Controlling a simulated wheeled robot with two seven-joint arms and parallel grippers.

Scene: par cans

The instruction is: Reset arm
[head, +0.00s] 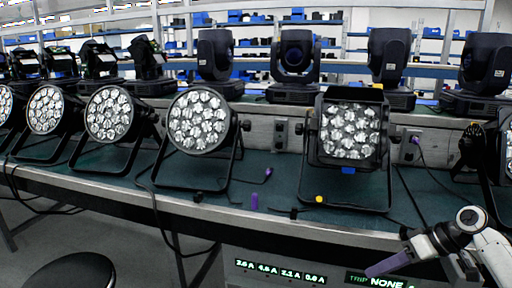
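My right gripper (418,248) is at the lower right, in front of the bench's front edge and above the dark panel with lit readouts. A purple, finger-like piece (387,265) sticks out from it to the left. I cannot tell whether this piece is part of the gripper or something held, nor how far apart the fingers are. My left gripper is not in view.
A green-topped bench (280,190) bears several par cans, including a round one (201,120) and a square one (350,130). Moving-head lights (296,60) stand behind. A small purple piece (255,201) is near the front edge. A dark round stool (72,273) is lower left.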

